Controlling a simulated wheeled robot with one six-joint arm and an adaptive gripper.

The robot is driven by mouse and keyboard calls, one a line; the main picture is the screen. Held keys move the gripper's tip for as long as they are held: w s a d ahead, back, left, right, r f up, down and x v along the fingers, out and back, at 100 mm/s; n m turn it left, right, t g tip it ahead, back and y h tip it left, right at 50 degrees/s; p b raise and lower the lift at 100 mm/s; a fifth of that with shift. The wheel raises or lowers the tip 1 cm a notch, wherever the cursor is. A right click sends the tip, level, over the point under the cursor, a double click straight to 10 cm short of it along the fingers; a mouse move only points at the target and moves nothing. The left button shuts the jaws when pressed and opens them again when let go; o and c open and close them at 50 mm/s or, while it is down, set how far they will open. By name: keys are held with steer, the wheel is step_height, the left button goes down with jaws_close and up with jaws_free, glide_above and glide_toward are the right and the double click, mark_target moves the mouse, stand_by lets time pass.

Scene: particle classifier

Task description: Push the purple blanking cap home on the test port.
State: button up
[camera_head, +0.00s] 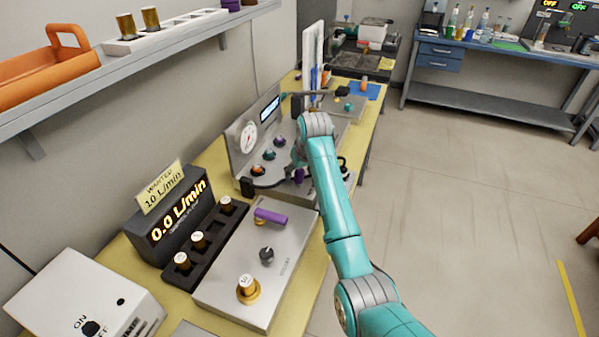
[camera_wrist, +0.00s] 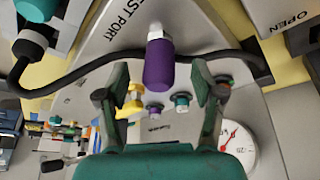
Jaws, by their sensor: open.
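The purple blanking cap (camera_wrist: 158,62) is in the upper middle of the wrist view, in line with the pale metal fitting of the test port (camera_wrist: 156,32), beside the "TEST PORT" lettering. Part of the fitting shows past the cap's end; how deep the cap sits I cannot tell. My gripper (camera_wrist: 160,76) is open, with one finger on each side of the cap and visible gaps between. I see no contact. In the head view a small purple piece (camera_head: 299,175), probably this cap, shows beside my arm, which hides most of the gripper.
A black hose (camera_wrist: 60,82) curves across the wrist view near the fingers. A dial gauge (camera_wrist: 238,140) and small coloured fittings are on the panel. A separate purple cylinder (camera_head: 270,216) lies on the nearer metal plate (camera_head: 225,285).

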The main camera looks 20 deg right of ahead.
steer(key=v, duration=1.1)
steer(key=shift+r, duration=0.3)
steer(key=shift+s, duration=0.15)
